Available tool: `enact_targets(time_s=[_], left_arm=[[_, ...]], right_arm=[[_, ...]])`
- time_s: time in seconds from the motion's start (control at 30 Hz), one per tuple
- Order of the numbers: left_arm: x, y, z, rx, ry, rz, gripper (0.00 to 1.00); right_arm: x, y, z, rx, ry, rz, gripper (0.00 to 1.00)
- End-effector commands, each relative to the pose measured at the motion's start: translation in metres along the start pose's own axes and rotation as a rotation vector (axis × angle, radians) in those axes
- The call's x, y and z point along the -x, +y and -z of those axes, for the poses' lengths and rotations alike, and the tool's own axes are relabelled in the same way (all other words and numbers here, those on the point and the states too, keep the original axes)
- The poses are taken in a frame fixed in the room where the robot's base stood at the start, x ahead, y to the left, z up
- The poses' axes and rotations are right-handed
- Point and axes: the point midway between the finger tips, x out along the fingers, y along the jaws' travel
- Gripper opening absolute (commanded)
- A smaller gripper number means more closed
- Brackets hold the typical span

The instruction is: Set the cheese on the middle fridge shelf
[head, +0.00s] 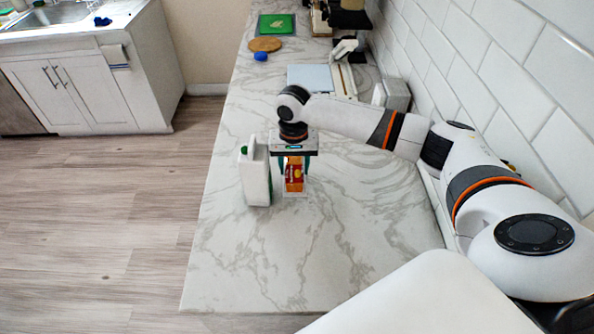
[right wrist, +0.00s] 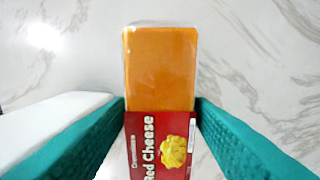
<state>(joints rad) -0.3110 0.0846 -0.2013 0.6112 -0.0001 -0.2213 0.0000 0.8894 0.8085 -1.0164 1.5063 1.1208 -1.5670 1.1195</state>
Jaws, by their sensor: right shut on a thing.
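The cheese (right wrist: 160,75) is an orange block in clear wrap with a red "Red Cheese" label. In the head view the cheese (head: 294,172) is upright at the marble counter, between the teal fingers of my right gripper (head: 294,175). In the right wrist view both teal fingers of the right gripper (right wrist: 160,125) press on its sides, so the gripper is shut on it. I cannot tell whether the cheese touches the counter. The fridge and its middle shelf are not in view. My left gripper is not in view.
A white carton or jug (head: 255,175) stands just left of the cheese, close to the gripper. The marble counter (head: 300,260) is clear in front. A cutting board (head: 276,25), a round wooden board (head: 265,45) and a blue cap-like thing (head: 261,57) lie farther back. A tiled wall (head: 500,60) bounds the right.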

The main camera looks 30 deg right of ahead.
Motion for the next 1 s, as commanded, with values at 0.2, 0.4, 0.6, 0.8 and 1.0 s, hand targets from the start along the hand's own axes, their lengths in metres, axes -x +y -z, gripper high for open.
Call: enact_targets(time_s=[0.2,0.4,0.6,0.8,1.0], left_arm=[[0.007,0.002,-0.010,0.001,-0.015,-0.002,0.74],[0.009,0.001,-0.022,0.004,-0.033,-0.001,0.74],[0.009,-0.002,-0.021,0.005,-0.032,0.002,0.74],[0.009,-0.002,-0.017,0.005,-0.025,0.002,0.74],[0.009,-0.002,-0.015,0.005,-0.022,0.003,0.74]], right_arm=[[-0.025,0.000,0.000,0.000,0.000,0.000,0.14],[-0.042,0.001,-0.001,0.001,-0.003,-0.001,0.14],[-0.042,0.001,-0.001,0.001,-0.003,-0.002,0.14],[-0.044,0.001,0.000,0.001,-0.001,-0.001,0.63],[-0.044,0.000,0.000,0.001,-0.001,-0.001,0.70]])
